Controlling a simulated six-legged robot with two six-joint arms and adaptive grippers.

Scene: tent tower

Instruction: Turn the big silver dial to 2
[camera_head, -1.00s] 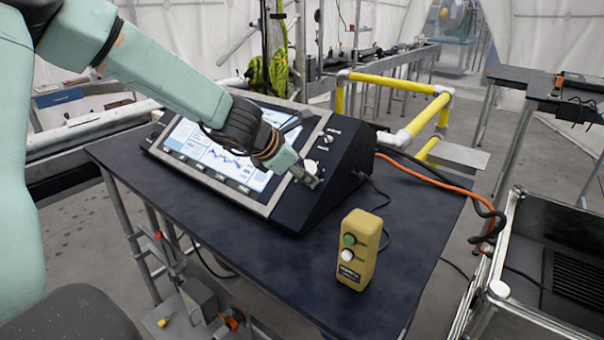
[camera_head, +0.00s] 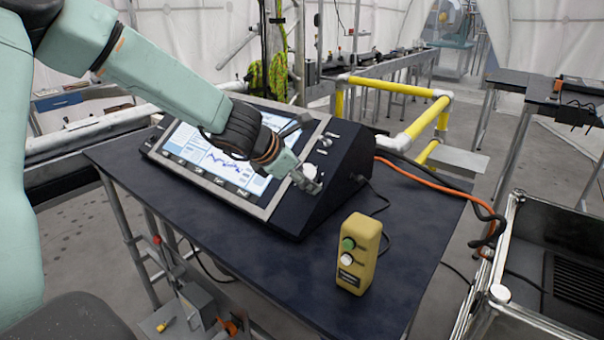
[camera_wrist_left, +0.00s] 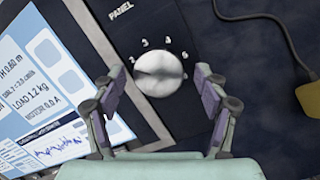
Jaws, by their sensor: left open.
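The big silver dial (camera_wrist_left: 158,74) is on the dark side strip of the console, with printed numbers around its upper edge and the word PANEL above. In the left wrist view my left gripper (camera_wrist_left: 158,92) is open, with one finger on each side of the dial. Whether the fingers touch it I cannot tell. In the head view the left gripper (camera_head: 308,178) is at the dial (camera_head: 310,171), which is partly hidden by it. The console (camera_head: 335,165) is tilted on the dark table. My right gripper is not in view.
A bright screen (camera_head: 212,150) fills the console's left part. A yellow box (camera_head: 358,255) with a green and a white button stands on the table (camera_head: 300,265) in front of the console. Orange and black cables (camera_head: 430,178) run off to the right.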

